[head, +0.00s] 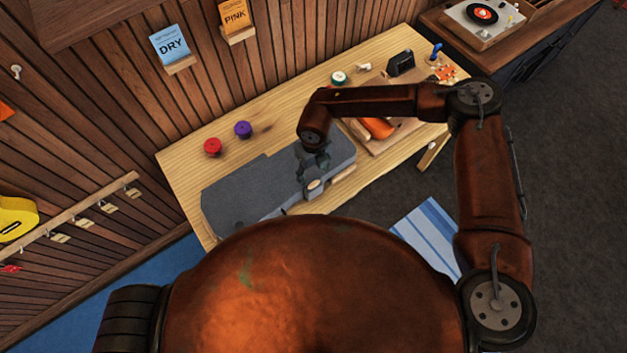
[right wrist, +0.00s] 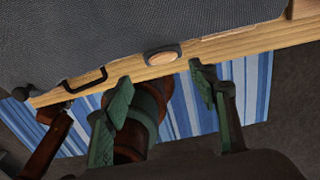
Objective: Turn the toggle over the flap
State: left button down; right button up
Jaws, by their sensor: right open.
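A dark grey case (head: 250,185) lies on the wooden workbench. On its front edge a small grey flap (head: 311,196) carries a pale oval wooden toggle (head: 314,184). In the right wrist view the toggle (right wrist: 162,55) lies lengthwise along the edge, with a grey rim around it. I cannot tell the flap clearly from this rim there. My right gripper (head: 313,163) is over the case's front edge, close to the toggle. In its wrist view the open fingers (right wrist: 160,78) stand either side of the toggle, apart from it, with nothing between them. My left gripper is not in view.
A black handle (right wrist: 85,80) sticks out from the case's front edge. A red knob (head: 212,146) and a purple knob (head: 243,129) stand behind the case. An orange ukulele body (head: 377,127) lies right of it. A blue striped mat (head: 428,232) is on the floor.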

aim_at(314, 183)
jog(key=shift+w+d+f, duration=0.1)
jog(key=shift+d+f, duration=0.1)
jog(key=shift+f, duration=0.15)
notch_tip(314, 183, down, 7)
jog(key=shift+r+p, duration=0.1)
jog(key=shift+p, duration=0.55)
jog(key=shift+a, duration=0.1)
jog(key=c, duration=1.2)
